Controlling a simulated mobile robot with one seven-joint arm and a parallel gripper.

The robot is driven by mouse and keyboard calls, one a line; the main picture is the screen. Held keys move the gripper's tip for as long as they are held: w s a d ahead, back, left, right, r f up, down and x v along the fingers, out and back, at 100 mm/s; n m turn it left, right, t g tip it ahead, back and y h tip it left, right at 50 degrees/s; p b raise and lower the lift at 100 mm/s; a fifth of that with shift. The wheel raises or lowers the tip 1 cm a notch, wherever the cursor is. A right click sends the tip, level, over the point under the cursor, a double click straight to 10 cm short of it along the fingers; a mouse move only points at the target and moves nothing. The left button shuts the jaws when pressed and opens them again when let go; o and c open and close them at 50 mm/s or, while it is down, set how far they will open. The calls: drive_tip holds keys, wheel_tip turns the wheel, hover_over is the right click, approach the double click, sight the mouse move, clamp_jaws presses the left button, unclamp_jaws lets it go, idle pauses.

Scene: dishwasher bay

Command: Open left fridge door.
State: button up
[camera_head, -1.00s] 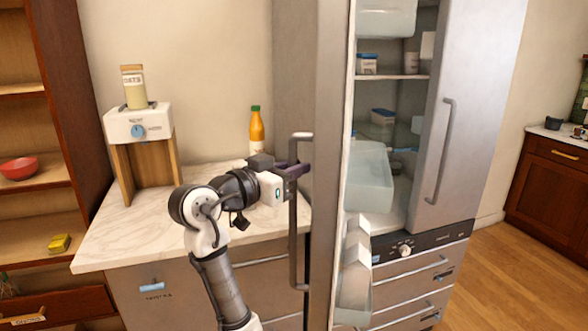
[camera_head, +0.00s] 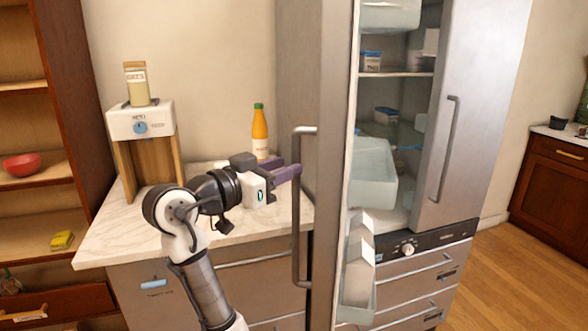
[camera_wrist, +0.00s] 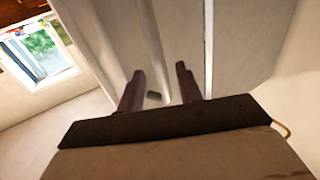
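The left fridge door (camera_head: 332,200) stands swung wide open toward me, with its inner bins facing right. Its long vertical handle (camera_head: 297,225) is on the door's left-facing outer side. My gripper (camera_head: 290,172) is beside the upper part of the handle, its dark purple fingers at or very near the bar. Whether they touch it is unclear. In the wrist view my gripper (camera_wrist: 160,78) shows its two fingers spread apart, pointing at the door, with nothing clearly clamped between them. The right fridge door (camera_head: 465,110) has its own handle (camera_head: 446,150).
The fridge interior (camera_head: 400,120) shows shelves and boxes. Left of the door is a marble counter (camera_head: 120,235) with an orange bottle (camera_head: 259,132) and a white dispenser (camera_head: 139,120) carrying a jar (camera_head: 136,85). Open floor (camera_head: 505,275) lies at the right.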

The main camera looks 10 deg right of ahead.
drive_tip(key=b+v, duration=0.2)
drive_tip(key=v, duration=0.7)
drive_tip(key=shift+s+a, duration=0.25)
drive_tip(key=shift+a, duration=0.05)
